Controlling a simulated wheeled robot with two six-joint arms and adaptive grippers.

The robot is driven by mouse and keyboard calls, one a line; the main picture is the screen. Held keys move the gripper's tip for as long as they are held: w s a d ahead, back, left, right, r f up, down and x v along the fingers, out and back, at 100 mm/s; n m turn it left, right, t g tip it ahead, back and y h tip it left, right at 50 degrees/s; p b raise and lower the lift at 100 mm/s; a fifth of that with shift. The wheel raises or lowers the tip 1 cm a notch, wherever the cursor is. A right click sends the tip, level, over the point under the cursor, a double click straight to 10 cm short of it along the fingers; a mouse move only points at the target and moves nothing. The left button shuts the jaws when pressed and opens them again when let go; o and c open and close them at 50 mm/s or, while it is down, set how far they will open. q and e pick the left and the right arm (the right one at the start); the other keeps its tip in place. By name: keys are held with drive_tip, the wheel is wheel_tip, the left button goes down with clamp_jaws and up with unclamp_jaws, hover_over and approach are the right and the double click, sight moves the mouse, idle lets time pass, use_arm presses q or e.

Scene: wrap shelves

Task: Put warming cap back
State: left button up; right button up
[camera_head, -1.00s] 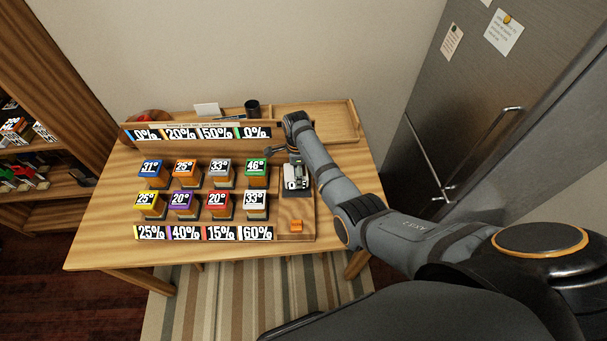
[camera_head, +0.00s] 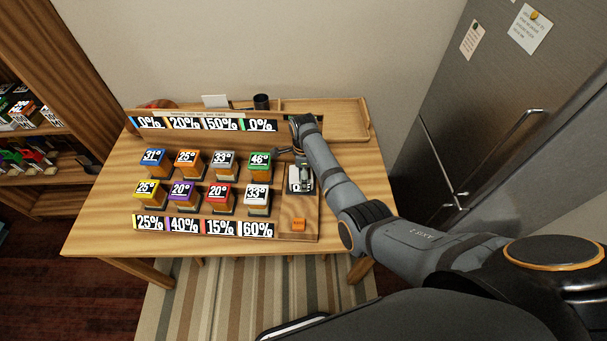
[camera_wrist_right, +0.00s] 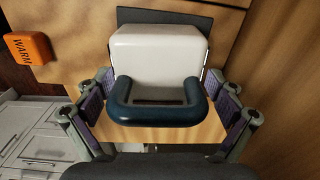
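The warming cap, as I take it, is a white rounded box with a dark blue loop handle (camera_wrist_right: 158,116). It fills the middle of the right wrist view. My left gripper is not in view.
An orange WARM block (camera_wrist_right: 28,48) lies beside the cap; it also shows in the head view (camera_head: 298,225). Several coloured temperature blocks (camera_head: 187,160) stand in two rows to the left. A wooden tray (camera_head: 345,104) is at the back right. The fridge (camera_head: 480,100) stands right.

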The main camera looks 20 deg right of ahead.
drive_tip(key=shift+r, duration=0.6)
wheel_tip(320, 180, up, 11)
drive_tip(key=b, duration=0.1)
drive_tip(key=shift+r, duration=0.15)
